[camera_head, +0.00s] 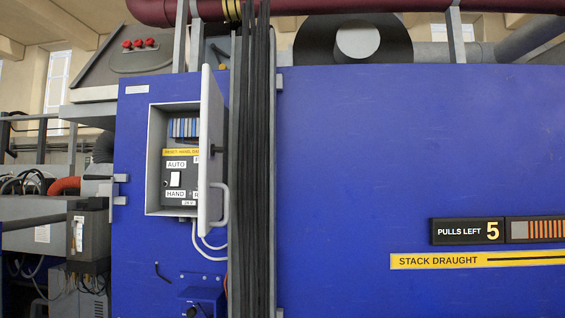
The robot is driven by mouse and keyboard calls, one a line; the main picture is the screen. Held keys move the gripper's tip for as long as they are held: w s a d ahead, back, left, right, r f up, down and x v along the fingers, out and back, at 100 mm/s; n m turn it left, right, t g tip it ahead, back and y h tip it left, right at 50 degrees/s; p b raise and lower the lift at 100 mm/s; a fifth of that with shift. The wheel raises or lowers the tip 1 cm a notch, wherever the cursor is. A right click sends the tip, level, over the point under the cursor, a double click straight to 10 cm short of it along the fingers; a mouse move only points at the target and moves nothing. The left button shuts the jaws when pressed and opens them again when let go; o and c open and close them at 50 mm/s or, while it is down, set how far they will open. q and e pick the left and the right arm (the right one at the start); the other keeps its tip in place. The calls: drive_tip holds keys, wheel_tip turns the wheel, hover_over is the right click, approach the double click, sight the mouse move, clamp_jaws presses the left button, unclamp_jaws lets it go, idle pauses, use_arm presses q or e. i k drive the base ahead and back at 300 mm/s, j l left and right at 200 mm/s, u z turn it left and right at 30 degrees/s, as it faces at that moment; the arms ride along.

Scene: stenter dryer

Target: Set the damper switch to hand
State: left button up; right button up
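The damper switch (175,179) is a small white rocker inside an open grey control box (153,175) on the blue machine. The label AUTO (176,164) is above it and the label HAND (175,194) is below it. Which way the rocker is tipped is too small to tell. The box's grey door (211,150) stands swung open towards me on the right side and hides the right part of the panel. Neither of my grippers is in view.
Black vertical cables (257,160) run just right of the door. A display reading PULLS LEFT 5 (467,231) sits above a yellow STACK DRAUGHT strip (440,261) at the right. A small blue box (202,302) is below. The blue panel between is bare.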

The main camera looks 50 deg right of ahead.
sight(175, 181)
drive_tip(key=l+z, duration=0.25)
drive_tip(key=z, duration=0.2)
drive_tip(key=l+z, duration=0.25)
drive_tip(key=z, duration=0.25)
drive_tip(key=j+z, duration=0.5)
drive_tip(key=j, duration=0.7)
